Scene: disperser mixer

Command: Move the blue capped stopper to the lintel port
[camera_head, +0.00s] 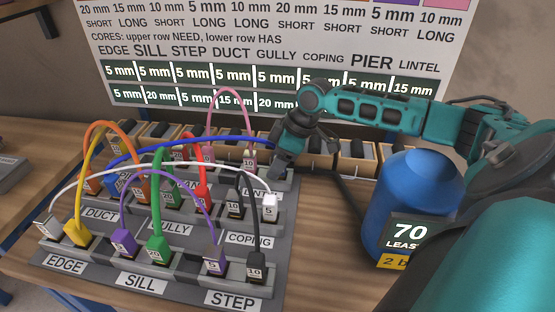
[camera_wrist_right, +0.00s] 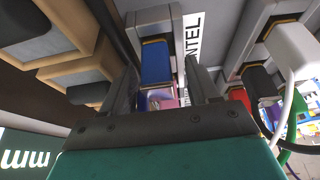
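The blue capped stopper (camera_wrist_right: 155,62) shows in the right wrist view as a blue block with a yellow band at its far end, beside the label ending "NTEL" (camera_wrist_right: 193,38). It appears to sit at the lintel port (camera_wrist_right: 153,22); how deep I cannot tell. My right gripper (camera_wrist_right: 161,75) has its fingers apart, one on each side of the stopper, with visible gaps. In the head view the right gripper (camera_head: 280,168) is at the back right of the grey board and hides the stopper. A blue cable (camera_head: 200,142) runs towards it. My left gripper is not in view.
The stepped grey board (camera_head: 120,278) holds several coloured cables with capped stoppers, including a white one (camera_head: 269,208) near the gripper. A blue drum (camera_head: 410,200) stands to the right. Wooden boxes (camera_head: 320,155) line the back.

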